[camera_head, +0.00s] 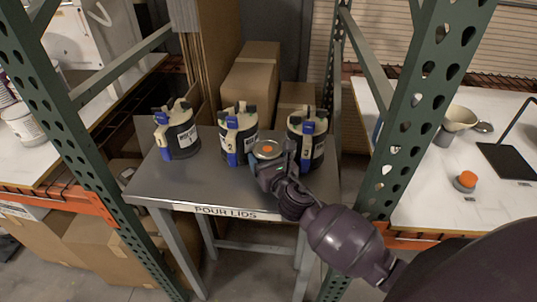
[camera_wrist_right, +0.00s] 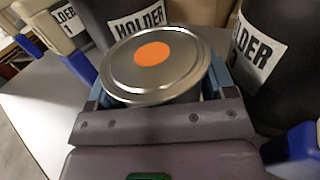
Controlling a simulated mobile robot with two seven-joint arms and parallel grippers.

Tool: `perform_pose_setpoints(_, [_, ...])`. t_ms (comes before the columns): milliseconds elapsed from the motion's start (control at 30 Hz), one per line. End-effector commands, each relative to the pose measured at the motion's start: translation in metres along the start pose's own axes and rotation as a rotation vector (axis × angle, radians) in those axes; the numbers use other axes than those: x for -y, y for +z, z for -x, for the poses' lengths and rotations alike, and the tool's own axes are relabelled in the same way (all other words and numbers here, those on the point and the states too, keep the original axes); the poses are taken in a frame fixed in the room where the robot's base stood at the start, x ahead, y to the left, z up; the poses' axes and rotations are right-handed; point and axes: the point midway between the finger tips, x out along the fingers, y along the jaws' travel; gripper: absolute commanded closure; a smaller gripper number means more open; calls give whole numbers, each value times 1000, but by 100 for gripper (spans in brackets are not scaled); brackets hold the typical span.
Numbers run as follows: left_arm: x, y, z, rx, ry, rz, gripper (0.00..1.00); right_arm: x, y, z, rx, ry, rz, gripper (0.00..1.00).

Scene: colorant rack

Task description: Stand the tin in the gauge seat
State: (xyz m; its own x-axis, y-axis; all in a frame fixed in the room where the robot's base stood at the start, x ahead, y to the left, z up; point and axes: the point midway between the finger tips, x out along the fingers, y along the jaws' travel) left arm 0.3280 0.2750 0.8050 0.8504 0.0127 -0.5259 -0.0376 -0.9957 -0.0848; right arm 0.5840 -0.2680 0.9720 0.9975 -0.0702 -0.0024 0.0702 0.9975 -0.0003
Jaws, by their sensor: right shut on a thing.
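The tin (camera_head: 267,149) has a round silver lid with an orange dot. It shows large and upright in the right wrist view (camera_wrist_right: 190,65). My right gripper (camera_head: 271,160) is shut on it, with a blue finger on each side, at the middle front of the grey table. Whether the tin touches the table top is hard to tell. My left gripper is not in view. I cannot make out a gauge seat for certain.
The right bench (camera_head: 425,200) bears an orange-topped item (camera_head: 466,180).

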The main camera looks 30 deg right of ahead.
Motion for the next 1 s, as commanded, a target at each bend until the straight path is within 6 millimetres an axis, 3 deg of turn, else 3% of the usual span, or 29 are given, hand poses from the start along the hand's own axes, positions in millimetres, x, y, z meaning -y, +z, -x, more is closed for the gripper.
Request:
perform_pose_setpoints(333, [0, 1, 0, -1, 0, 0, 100, 0, -1, 0, 1, 0, -1, 59])
perform_pose_setpoints(367, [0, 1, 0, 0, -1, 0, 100, 0, -1, 0, 0, 0, -1, 19])
perform_pose_setpoints(500, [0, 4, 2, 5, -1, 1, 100, 0, -1, 0, 0, 0, -1, 0])
perform_pose_setpoints(800, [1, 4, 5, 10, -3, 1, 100, 0, 3, 0, 1, 0, 0, 0])
perform_pose_setpoints(1000, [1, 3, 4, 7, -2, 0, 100, 1, 0, 27, -2, 0, -1, 0])
